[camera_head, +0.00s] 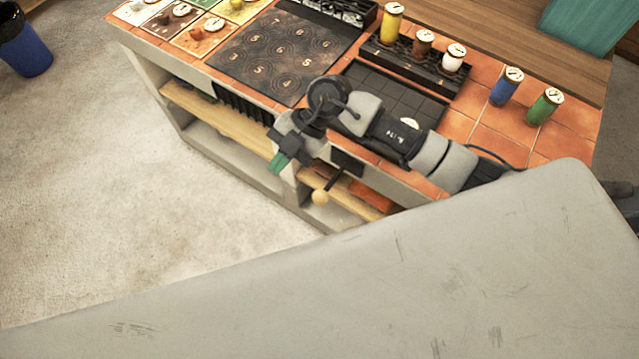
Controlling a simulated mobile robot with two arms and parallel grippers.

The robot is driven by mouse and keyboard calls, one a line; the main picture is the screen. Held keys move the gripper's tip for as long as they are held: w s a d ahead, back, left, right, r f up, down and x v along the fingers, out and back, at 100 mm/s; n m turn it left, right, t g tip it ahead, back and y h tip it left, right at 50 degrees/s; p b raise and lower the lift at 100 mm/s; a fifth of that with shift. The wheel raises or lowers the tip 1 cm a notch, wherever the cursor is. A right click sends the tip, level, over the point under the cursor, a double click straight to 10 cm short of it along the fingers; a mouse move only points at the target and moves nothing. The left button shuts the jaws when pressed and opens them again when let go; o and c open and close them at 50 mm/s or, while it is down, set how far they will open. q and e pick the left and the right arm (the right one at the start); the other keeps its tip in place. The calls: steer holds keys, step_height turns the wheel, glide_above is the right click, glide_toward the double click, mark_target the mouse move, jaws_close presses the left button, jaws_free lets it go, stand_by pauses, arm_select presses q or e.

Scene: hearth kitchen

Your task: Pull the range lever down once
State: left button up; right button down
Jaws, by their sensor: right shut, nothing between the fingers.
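The range lever is a dark rod with a round, pale wooden knob (320,197) at its end. It sticks out from a black plate (347,162) on the front of the tiled range counter, and its knob end points down and to the left. My right gripper (279,161) is in front of the counter edge, up and left of the knob in the picture. Its greenish fingers are shut with nothing between them, and they look apart from the lever. My left gripper is not in view.
A dark hob with numbered rings (285,57) and a black grid (400,94) lie on the counter. Yellow (391,25), blue (505,88) and green (544,107) canisters stand behind my right arm. Open shelves (225,125) are below. The floor at left is clear except a blue bin (27,52).

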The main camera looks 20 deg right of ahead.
steer(key=w+d+m+h, duration=0.1)
steer(key=w+d+h, duration=0.1)
steer(key=d+h, duration=0.5)
steer(key=shift+d+f+m, duration=0.25)
steer(key=shift+d+m, duration=0.05)
steer(key=shift+d, duration=0.55)
steer(key=shift+s, duration=0.1)
steer(key=p, duration=0.2)
glide_toward(319, 195)
steer(key=x, duration=0.6)
steer(key=shift+s+a+f, duration=0.1)
steer(key=shift+a+f, duration=0.1)
steer(key=shift+a, duration=0.05)
steer(key=shift+d+f, duration=0.1)
steer(key=shift+f, duration=0.3)
steer(key=shift+f, duration=0.1)
